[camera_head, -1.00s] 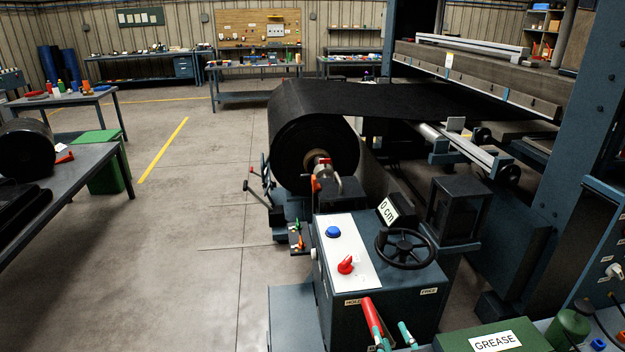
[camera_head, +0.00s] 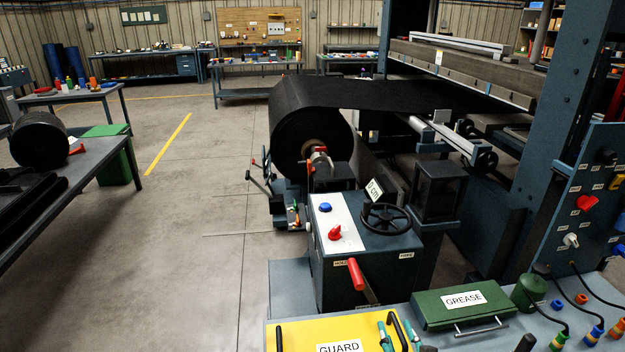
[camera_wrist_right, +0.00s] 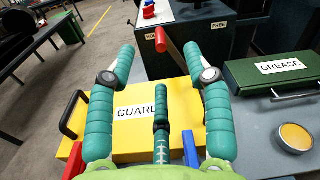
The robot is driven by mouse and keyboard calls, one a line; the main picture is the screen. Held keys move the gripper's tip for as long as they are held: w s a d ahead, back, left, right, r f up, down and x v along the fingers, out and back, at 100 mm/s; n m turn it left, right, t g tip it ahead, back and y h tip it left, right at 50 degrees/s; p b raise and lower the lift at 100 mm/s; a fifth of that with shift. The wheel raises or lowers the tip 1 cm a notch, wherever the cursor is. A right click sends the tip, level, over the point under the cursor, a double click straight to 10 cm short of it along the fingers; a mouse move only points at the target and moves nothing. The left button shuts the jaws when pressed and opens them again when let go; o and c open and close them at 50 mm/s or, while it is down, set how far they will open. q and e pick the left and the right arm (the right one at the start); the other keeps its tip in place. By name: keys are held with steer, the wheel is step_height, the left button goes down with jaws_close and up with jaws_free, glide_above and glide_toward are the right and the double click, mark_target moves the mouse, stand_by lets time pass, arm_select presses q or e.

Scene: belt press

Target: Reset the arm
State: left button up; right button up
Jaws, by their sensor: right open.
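My right gripper (camera_head: 399,334) shows at the bottom of the head view as teal fingertips. In the right wrist view the lever (camera_wrist_right: 162,40) appears between and past the tips. My left gripper is not in view.
The green GREASE box (camera_head: 430,312) is right of my gripper. A grease tin (camera_wrist_right: 296,137) lies below it. The black belt roll (camera_head: 285,130) stands behind.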

steer(key=s+d+f+m+g+h, duration=0.25)
steer(key=s+m+g, duration=0.2)
steer(key=m, duration=0.85)
steer(key=s+d+f+m+g+h, duration=0.25)
steer(key=s+d+m+h, duration=0.2)
steer(key=m, duration=0.85)
steer(key=s+a+f+m+g+y, duration=0.1)
steer(key=s+a+m+g+y, duration=0.2)
steer(key=s+m, duration=0.45)
steer(key=s+a+f+m+g+y, duration=0.1)
steer(key=s+m+g+y, duration=0.1)
steer(key=s+m+g, duration=0.35)
steer(key=s+f+b, duration=0.2)
steer(key=f+b, duration=0.1)
steer(key=f, duration=1.2)
steer(key=s+f+b, duration=0.3)
steer(key=f, duration=1.1)
arm_select(q)
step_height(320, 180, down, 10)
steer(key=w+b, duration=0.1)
steer(key=b, duration=0.3)
arm_select(e)
steer(key=s+d+f+g, duration=0.1)
steer(key=s+d+f, duration=0.1)
steer(key=s+f, duration=1.3)
step_height(320, 180, down, 3)
steer(key=shift+s+f, duration=0.15)
steer(key=shift+s, duration=0.05)
